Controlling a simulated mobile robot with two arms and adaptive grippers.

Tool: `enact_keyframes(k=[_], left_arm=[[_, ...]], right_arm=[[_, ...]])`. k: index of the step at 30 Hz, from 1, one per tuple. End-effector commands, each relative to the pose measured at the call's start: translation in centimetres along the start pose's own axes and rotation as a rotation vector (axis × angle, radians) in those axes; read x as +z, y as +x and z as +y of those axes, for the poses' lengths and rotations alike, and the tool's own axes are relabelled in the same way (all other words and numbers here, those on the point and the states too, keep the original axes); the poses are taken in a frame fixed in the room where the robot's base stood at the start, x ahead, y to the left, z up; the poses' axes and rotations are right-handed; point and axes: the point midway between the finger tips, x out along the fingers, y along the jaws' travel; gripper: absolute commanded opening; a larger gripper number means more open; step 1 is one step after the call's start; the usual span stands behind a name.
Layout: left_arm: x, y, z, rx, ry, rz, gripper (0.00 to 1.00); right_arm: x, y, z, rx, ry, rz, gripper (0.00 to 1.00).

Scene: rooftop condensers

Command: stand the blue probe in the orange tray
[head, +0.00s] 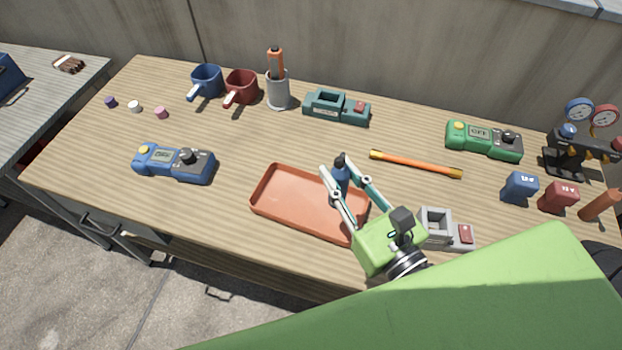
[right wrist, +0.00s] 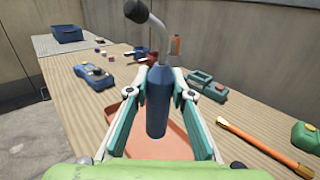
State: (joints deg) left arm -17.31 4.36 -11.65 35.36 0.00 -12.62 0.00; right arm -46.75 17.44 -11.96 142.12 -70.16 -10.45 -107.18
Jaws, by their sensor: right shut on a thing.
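The blue probe (head: 341,176) is a dark blue cylinder, about upright. In the right wrist view the probe (right wrist: 157,105) shows a bent grey neck with a black tip at its top. My right gripper (head: 338,174) is shut on the probe's body, one finger on each side; it also shows in the right wrist view (right wrist: 160,88). The orange tray (head: 285,207) lies on the table below, and the probe is over its right part. I cannot tell whether the probe's foot touches the tray floor. My left gripper is in neither view.
A grey holder (head: 437,222) stands close right of the tray. An orange bar (head: 416,164) lies behind it. A blue meter (head: 173,163) is to the left. Mugs, a grey cup (head: 278,92) and a teal holder (head: 337,106) stand at the back. The tray's left part is empty.

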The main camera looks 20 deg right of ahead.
Motion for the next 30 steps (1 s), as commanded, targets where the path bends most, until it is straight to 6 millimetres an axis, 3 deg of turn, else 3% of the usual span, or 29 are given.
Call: enact_keyframes(k=[5,7,12,17,24,30], left_arm=[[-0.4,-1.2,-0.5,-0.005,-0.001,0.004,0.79],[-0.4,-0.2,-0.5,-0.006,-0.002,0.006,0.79],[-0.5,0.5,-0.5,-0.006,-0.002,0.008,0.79],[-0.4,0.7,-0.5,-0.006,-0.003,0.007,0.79],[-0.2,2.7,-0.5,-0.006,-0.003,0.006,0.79],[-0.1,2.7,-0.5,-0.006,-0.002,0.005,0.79]], right_arm=[[-0.9,3.8,0.5,-0.001,-0.003,-0.005,0.0],[-3.2,4.8,0.6,-0.003,0.0,-0.001,0.0],[-5.6,6.8,1.0,-0.002,0.0,-0.002,0.0],[-6.5,7.6,1.1,-0.001,-0.002,-0.002,0.0],[-10.0,8.3,1.2,-0.003,0.003,0.0,0.0],[-10.3,8.3,1.2,0.0,-0.001,-0.001,0.0]])
